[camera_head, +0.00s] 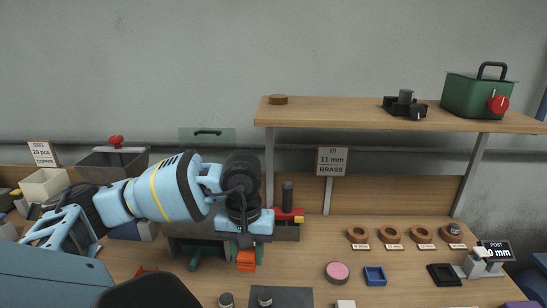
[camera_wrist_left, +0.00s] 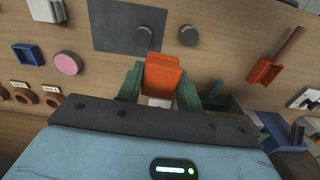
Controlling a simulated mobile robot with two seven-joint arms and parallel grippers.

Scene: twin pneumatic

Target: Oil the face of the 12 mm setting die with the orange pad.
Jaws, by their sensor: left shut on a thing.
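My left gripper (camera_head: 243,246) is shut on the orange pad (camera_head: 246,260), above the front of the bench. In the left wrist view the orange pad (camera_wrist_left: 163,80) sits between the green fingers of the left gripper (camera_wrist_left: 160,92). Two short dark cylinders, which may be dies, stand near the pad: one (camera_head: 226,299) left of a dark grey mat, one (camera_head: 265,298) on it. Another cylinder (camera_head: 455,229) sits in the rightmost wooden ring. Any size marks are too small to read, so I cannot tell which is 12 mm. My right gripper is not in view.
A dark grey mat (camera_wrist_left: 112,28) lies below the pad. To the right are a pink round disc (camera_head: 337,271), a blue tray (camera_head: 375,276) and a black tray (camera_head: 443,274). Labelled wooden rings (camera_head: 391,234) stand behind. An orange scoop (camera_wrist_left: 266,71) lies on the other side.

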